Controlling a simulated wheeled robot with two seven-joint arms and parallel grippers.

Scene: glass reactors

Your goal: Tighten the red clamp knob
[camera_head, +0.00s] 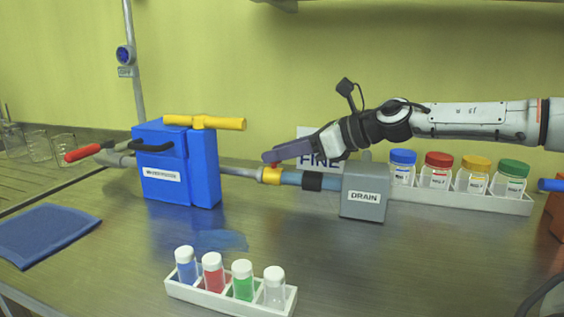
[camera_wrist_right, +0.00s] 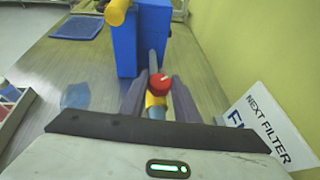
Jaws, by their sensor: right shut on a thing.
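The red clamp knob (camera_wrist_right: 160,83) sits on a yellow clamp (camera_wrist_right: 155,101) around the pipe, between my right gripper's fingertips in the wrist view. In the head view the yellow clamp (camera_head: 271,175) joins the thin grey pipe from the blue block to the blue pipe; the knob is mostly hidden by the fingers. My right gripper (camera_head: 270,156) reaches in from the right above the clamp and is shut on the knob. My left gripper is not in view.
A blue block (camera_head: 204,165) with a yellow handle (camera_head: 204,122) and a red-tipped lever (camera_head: 82,153) stands left. A grey DRAIN box (camera_head: 364,208) is right of the clamp. A vial rack (camera_head: 215,300) stands in front; a jar tray (camera_head: 455,200) is at the right.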

